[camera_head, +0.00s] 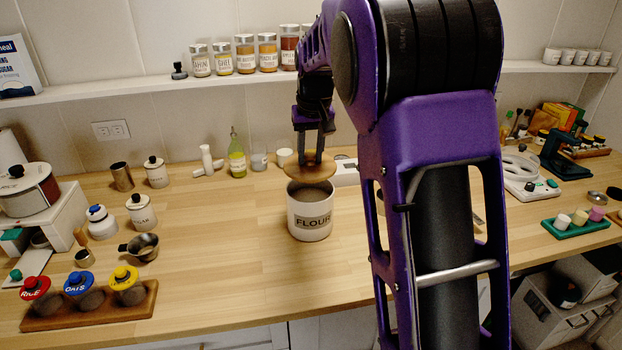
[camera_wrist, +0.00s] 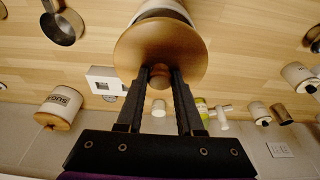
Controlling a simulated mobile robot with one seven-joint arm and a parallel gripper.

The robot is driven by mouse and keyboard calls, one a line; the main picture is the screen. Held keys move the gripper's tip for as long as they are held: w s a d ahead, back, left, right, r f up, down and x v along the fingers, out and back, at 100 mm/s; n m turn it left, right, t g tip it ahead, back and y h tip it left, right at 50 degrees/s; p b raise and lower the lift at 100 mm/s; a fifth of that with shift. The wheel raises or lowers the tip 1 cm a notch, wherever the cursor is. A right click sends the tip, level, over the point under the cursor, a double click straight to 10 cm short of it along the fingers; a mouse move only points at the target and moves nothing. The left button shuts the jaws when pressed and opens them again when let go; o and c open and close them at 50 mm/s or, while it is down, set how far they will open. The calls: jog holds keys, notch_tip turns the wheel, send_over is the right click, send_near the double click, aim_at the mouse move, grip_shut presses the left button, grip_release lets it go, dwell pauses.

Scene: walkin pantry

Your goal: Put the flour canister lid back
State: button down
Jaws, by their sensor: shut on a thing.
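The flour canister (camera_head: 310,221) is a white pot labelled FLOUR, standing upright on the wooden counter with its top uncovered. The round wooden lid (camera_head: 301,172) is above and slightly behind its opening, apart from the rim as far as I can tell. My gripper (camera_head: 311,160) points down and is shut on the lid's knob. In the wrist view the lid (camera_wrist: 158,48) fills the top middle, with its knob (camera_wrist: 160,72) between the two fingers. The canister (camera_wrist: 163,10) is mostly hidden behind the lid there.
The counter (camera_head: 230,245) left of the canister is clear. A green oil bottle (camera_head: 237,160) and a white scale (camera_head: 346,170) stand behind it. My arm hides the right middle.

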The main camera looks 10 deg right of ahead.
aim_at(310, 176)
jog(key=x, duration=0.3)
jog(key=s+x, duration=0.1)
jog(key=x, duration=0.2)
jog(key=shift+s+f, duration=0.15)
jog(key=shift+s, duration=0.15)
jog(key=c, duration=0.5)
grip_release()
jog(key=shift+c, duration=0.2)
jog(key=v, duration=1.2)
jog(key=shift+a, duration=0.1)
